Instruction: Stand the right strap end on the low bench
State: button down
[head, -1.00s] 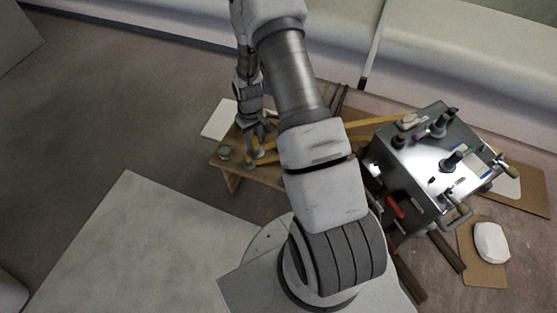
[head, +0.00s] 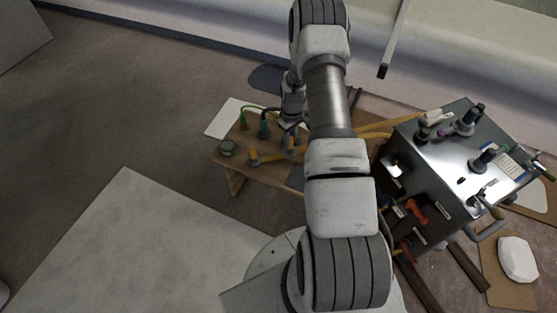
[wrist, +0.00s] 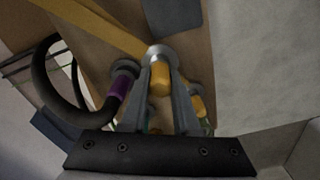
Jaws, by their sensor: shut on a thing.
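The low bench (head: 239,169) is a small wooden bench left of my arm in the head view. My gripper (head: 289,147) is over its right part, with the fingers shut on a yellow strap end (wrist: 160,80). That end has a round grey metal foot, and a yellow strap (wrist: 95,22) runs near it in the wrist view. I cannot tell whether the foot touches the bench. Another yellow strap end (head: 253,157) stands at the bench's front left. It seems partly hidden behind a finger in the wrist view.
Dark green fittings (head: 264,130) and a small round green-topped item (head: 227,149) are on the bench. A black hose end with a purple band (wrist: 120,88) is close left of my fingers. A metal box (head: 450,165) with knobs and handles stands to the right.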

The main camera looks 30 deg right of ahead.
jog(key=shift+s+a+f+b, duration=0.1)
jog(key=shift+a+f+b, duration=0.3)
jog(key=shift+a+f, duration=0.65)
jog(key=shift+s+a+f+b, duration=0.15)
jog(key=shift+a+f+b, duration=0.25)
jog(key=shift+a+f, duration=0.7)
jog(key=shift+s+a+f+b, duration=0.1)
jog(key=shift+a+f+b, duration=0.4)
jog(key=shift+f, duration=1)
jog(key=shift+a+f, duration=0.1)
jog(key=shift+f, duration=0.15)
jog(key=c, duration=0.7)
grip_release()
jog(key=shift+o, duration=0.2)
